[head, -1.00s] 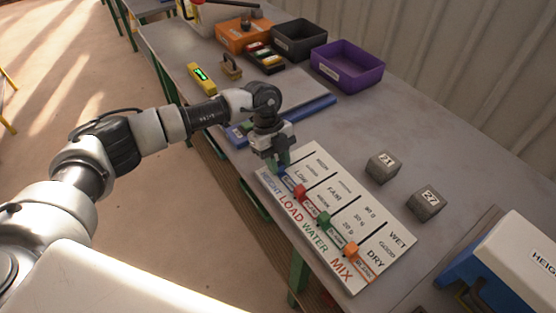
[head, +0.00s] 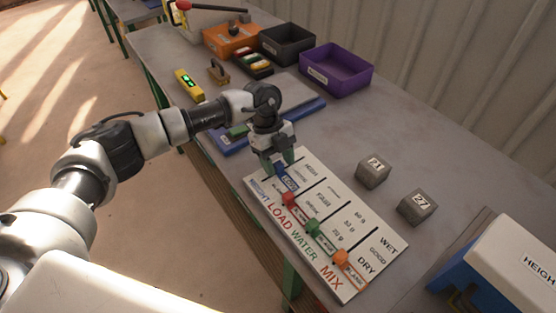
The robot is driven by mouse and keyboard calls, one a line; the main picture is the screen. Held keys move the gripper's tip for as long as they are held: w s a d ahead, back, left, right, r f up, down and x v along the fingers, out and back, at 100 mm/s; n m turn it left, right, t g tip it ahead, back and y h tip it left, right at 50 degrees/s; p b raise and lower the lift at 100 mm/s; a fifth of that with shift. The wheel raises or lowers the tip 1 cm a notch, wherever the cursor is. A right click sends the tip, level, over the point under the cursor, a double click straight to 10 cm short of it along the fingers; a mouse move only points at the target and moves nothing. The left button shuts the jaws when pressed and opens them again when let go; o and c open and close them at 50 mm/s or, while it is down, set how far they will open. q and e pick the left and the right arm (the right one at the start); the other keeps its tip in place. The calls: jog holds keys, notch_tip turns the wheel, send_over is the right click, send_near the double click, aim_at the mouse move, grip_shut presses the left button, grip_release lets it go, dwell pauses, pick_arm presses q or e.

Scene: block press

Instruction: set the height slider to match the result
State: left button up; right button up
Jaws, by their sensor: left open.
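A white board (head: 375,219) with columns labelled HEIGHT, LOAD, WATER and MIX lies near the table's front edge. The blue height slider (head: 287,181) sits at the LOW row of its column, partly hidden by my fingers. My left gripper (head: 279,162) is open, its green-tipped fingers low over the board's far left end, at the blue slider's knob. I cannot tell whether they touch it. The red (head: 289,200), green (head: 313,227) and orange (head: 340,257) sliders stand at the bottom of their columns. My right gripper is not in view.
Two grey blocks marked 21 (head: 373,172) and 27 (head: 417,207) stand right of the board. A yellow meter (head: 188,85), a purple bin (head: 336,74), an orange bin (head: 231,42) and a dark bin (head: 287,46) are farther back. A white-and-blue device (head: 515,262) stands at lower right.

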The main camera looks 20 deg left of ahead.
pick_arm(q)
jog(key=b+v, duration=0.1)
jog(key=v, duration=0.9)
jog(key=shift+a+r+b, duration=0.2)
jog(key=shift+r+b, duration=0.15)
jog(key=shift+w, duration=0.1)
